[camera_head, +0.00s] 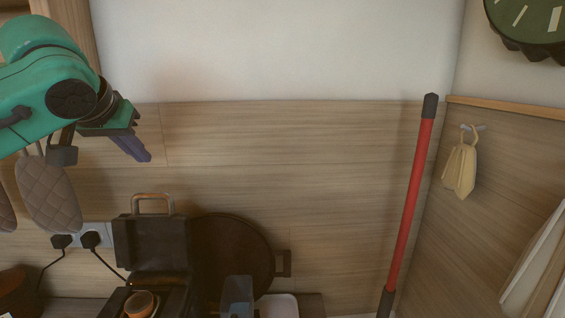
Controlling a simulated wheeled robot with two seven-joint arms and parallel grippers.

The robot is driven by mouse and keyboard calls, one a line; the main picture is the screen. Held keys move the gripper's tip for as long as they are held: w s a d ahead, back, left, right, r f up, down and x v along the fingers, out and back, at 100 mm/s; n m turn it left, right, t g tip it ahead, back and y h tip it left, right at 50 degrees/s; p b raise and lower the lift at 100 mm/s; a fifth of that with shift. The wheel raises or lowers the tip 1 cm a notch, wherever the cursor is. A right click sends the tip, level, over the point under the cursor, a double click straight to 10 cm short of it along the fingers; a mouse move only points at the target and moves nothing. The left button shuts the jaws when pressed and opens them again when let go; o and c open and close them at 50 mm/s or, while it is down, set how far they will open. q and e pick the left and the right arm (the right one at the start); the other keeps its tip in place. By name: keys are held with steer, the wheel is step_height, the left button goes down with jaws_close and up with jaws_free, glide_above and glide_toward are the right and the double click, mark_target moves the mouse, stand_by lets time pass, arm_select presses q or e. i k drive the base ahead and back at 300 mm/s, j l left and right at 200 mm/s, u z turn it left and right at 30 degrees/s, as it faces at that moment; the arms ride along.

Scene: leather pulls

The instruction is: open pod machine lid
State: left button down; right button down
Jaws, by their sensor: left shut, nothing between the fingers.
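A black machine (150,300) stands at the bottom left on the counter, partly cut off by the picture's lower edge; I take it for the pod machine. Its dark lid (150,243) stands upright, raised from the base, with a brass-coloured handle (153,197) on top. A round orange-brown part (139,304) shows in the base. My left gripper (143,154) is shut and empty, in the air above the lid and apart from it, its fingers pointing down and to the right. My right gripper is out of view.
A dark round board (235,250) leans on the wall behind the machine. A bluish clear container (237,296) and a white tray (278,307) stand to its right. Plugs (90,240) with black cords and quilted mitts (48,195) are at left. A red pole (410,200) leans at right.

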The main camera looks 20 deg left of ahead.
mark_target(146, 242)
steer(key=k+l, duration=0.25)
steer(key=k, duration=0.2)
steer(key=k+l, duration=0.25)
steer(key=k, duration=0.25)
steer(key=k+l, duration=0.25)
steer(key=k, duration=0.2)
